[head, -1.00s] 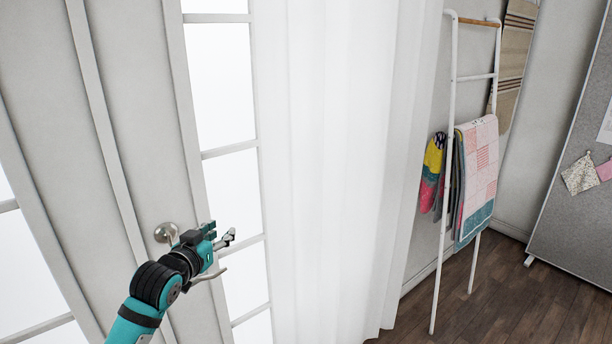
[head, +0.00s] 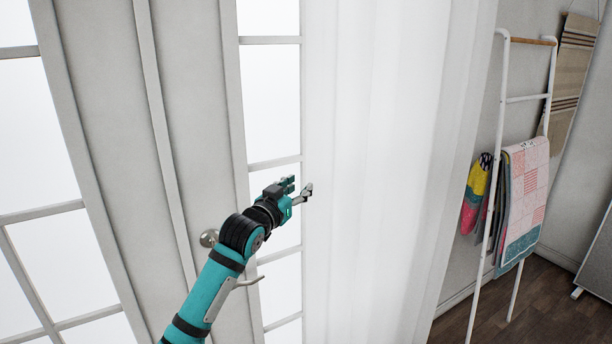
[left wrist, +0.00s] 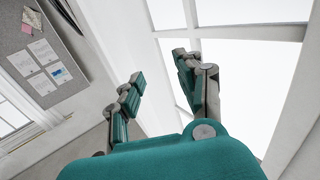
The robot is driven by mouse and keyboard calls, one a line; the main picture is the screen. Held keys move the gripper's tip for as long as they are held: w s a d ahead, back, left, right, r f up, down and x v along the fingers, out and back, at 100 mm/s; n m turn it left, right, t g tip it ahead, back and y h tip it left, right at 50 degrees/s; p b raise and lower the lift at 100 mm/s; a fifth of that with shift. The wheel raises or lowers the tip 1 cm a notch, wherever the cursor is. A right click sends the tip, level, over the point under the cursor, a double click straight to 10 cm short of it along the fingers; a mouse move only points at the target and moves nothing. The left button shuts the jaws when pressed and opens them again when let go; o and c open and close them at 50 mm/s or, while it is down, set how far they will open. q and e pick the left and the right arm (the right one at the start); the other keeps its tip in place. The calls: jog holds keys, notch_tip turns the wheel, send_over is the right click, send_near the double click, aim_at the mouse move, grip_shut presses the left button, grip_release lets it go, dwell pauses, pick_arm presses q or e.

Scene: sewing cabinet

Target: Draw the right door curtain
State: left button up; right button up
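The right door curtain (head: 385,170) is a white, sheer, pleated panel hanging at the right side of the glazed white door (head: 270,100). Its left edge lies over the door panes. My left gripper (head: 302,190) is in front of the panes, with its fingertips at the curtain's left edge in the head view. I cannot tell if they touch it. In the left wrist view the fingers of my left gripper (left wrist: 165,75) are spread apart, with nothing clearly between them. My right gripper is not in view.
A round door knob (head: 208,238) and a lever handle (head: 250,281) are close to my left arm. A white ladder rack (head: 487,215) with a patchwork quilt (head: 525,190) stands right of the curtain. A grey pinboard (left wrist: 40,60) shows in the left wrist view.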

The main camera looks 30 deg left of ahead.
aim_at(306, 181)
pick_arm(q)
jog(key=shift+w+a+p, duration=0.15)
jog(key=shift+w+p, duration=0.1)
jog(key=shift+w, duration=0.95)
jog(key=shift+w+a+p, duration=0.15)
jog(key=shift+w+p, duration=0.05)
jog(key=shift+w, duration=0.95)
grip_shut()
jog(key=shift+f, duration=0.1)
